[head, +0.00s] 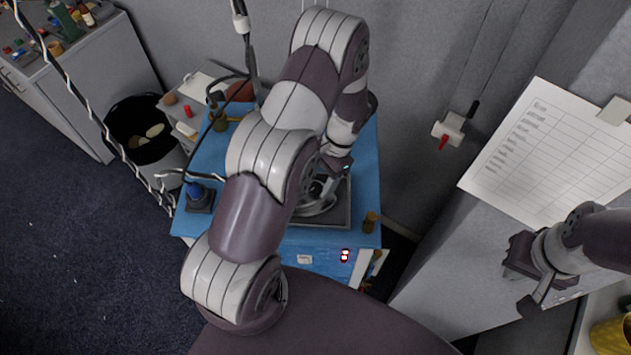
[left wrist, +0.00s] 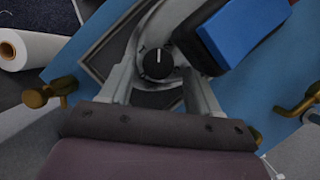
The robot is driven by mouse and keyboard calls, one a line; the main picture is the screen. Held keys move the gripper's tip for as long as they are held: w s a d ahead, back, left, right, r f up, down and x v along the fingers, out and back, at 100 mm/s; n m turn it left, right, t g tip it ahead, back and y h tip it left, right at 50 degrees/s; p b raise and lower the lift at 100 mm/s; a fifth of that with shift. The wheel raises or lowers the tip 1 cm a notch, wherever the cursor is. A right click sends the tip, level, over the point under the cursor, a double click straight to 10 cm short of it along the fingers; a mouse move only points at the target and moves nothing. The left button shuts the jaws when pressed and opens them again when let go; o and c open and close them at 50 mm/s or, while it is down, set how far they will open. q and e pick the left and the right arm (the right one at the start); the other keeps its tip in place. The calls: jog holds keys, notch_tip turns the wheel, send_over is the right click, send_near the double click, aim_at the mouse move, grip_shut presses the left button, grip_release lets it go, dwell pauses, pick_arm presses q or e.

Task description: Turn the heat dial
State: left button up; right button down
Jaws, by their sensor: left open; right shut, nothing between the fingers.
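The heat dial (left wrist: 158,64) is a round black knob with a white pointer line, seen in the left wrist view. Its line points up in the picture. My left gripper (left wrist: 157,80) is open, with one finger on each side of the dial; I cannot tell whether either finger touches it. In the head view my left gripper (head: 327,181) is over the blue bench, and my own arm hides the dial and much of the device there. My right gripper (head: 526,277) is shut and empty at the right, away from the bench.
The blue bench (head: 320,257) carries brass fittings (head: 370,222) and a blue-and-black object (head: 200,195). A blue block (left wrist: 240,28) sits close beside the dial. A waste bin (head: 178,155) stands left, a wall fixture (head: 449,129) and paper chart (head: 550,150) right.

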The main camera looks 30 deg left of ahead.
pick_arm(q)
jog(key=shift+s+a+f, duration=0.1)
jog(key=shift+s, duration=0.1)
jog(key=shift+s+r, duration=0.2)
jog(key=shift+s, duration=0.25)
jog(key=c, duration=0.3)
jog(key=shift+w+f, duration=0.1)
jog(key=shift+w, duration=0.15)
jog(key=c, duration=0.7)
jog(key=shift+c, duration=0.2)
pick_arm(e)
jog(key=shift+s+r, duration=0.15)
jog(key=shift+s, duration=0.45)
pick_arm(q)
jog(key=shift+s, duration=0.1)
